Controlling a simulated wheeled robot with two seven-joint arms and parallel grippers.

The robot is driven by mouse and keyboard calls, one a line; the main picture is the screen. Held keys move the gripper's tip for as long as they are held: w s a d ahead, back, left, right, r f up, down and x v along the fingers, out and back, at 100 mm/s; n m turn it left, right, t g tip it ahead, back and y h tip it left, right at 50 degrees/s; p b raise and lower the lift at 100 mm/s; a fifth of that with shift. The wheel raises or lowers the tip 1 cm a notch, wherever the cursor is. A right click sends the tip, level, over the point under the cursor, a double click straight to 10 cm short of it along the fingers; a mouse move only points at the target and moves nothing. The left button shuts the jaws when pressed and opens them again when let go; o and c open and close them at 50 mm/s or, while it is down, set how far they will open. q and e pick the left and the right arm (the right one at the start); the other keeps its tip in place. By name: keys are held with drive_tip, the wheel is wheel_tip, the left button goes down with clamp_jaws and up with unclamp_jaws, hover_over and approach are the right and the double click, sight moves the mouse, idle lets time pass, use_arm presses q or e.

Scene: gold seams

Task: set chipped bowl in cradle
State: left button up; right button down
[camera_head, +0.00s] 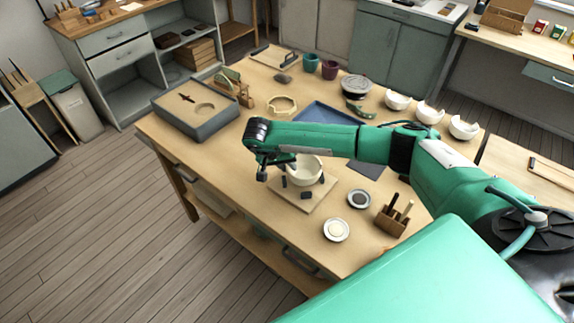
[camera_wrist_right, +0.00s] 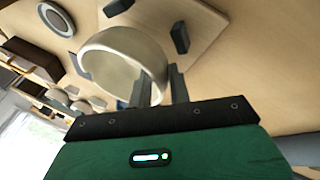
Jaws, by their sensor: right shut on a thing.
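The chipped bowl (camera_head: 306,172) is cream-coloured and sits upright over the far part of the cradle, a wooden board (camera_head: 312,203) with several dark posts. My right gripper (camera_head: 287,161) is shut on the bowl's rim at its left side. In the right wrist view the two fingers (camera_wrist_right: 158,84) pinch the wall of the bowl (camera_wrist_right: 122,64). The cradle board (camera_wrist_right: 205,22) shows behind it with dark posts. I cannot tell whether the bowl touches the board. My left gripper is not in view.
Two small round dishes (camera_head: 336,230) and a wooden tool holder (camera_head: 393,218) stand right of the cradle. Broken white bowls (camera_head: 430,113) line the back right. The front left tabletop is clear.

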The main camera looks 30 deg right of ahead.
drive_tip(key=shift+f+b, duration=0.9)
drive_tip(key=shift+f, duration=0.15)
drive_tip(key=shift+r, duration=0.1)
idle(1.0)
drive_tip(key=shift+r+p, duration=1.3)
drive_tip(key=shift+r, duration=0.95)
drive_tip(key=shift+f, duration=0.1)
drive_tip(key=shift+f+b, duration=0.5)
drive_tip(key=shift+b, duration=0.1)
drive_tip(key=shift+f+b, duration=0.55)
drive_tip(key=shift+b, duration=0.3)
idle(0.4)
drive_tip(key=shift+f+b, duration=0.7)
drive_tip(key=shift+f, duration=0.1)
idle(0.9)
